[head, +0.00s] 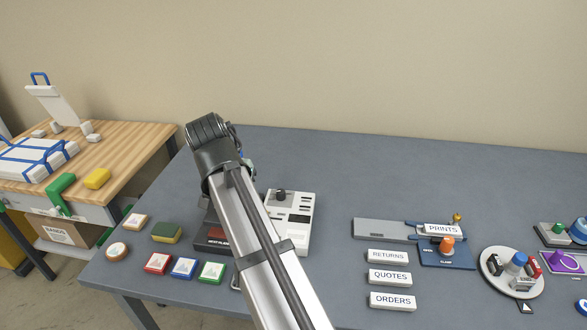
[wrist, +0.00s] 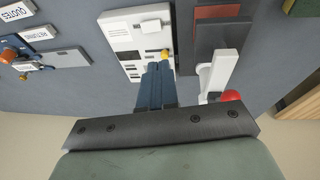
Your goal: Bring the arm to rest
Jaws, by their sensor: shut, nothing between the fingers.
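My arm (head: 256,230) reaches up and away over the grey table (head: 335,165), bent at a dark joint near the table's back left. In the head view my gripper is mostly hidden behind the arm. In the wrist view my gripper (wrist: 160,66) shows its blue fingers together, with nothing between them. The fingers point at a white control panel (wrist: 122,38), and a small yellow part (wrist: 166,55) shows by their tips. I cannot tell whether they touch it. The white panel also shows in the head view (head: 300,215), right of the arm.
A white lever (wrist: 218,72) with a red knob (wrist: 231,96) stands close beside the fingers. Colored blocks, such as a red one (head: 158,263), lie left of the arm. Label blocks (head: 388,277), a clamp plate (head: 447,256) and a round dial (head: 497,272) are to the right. The table's back middle is clear.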

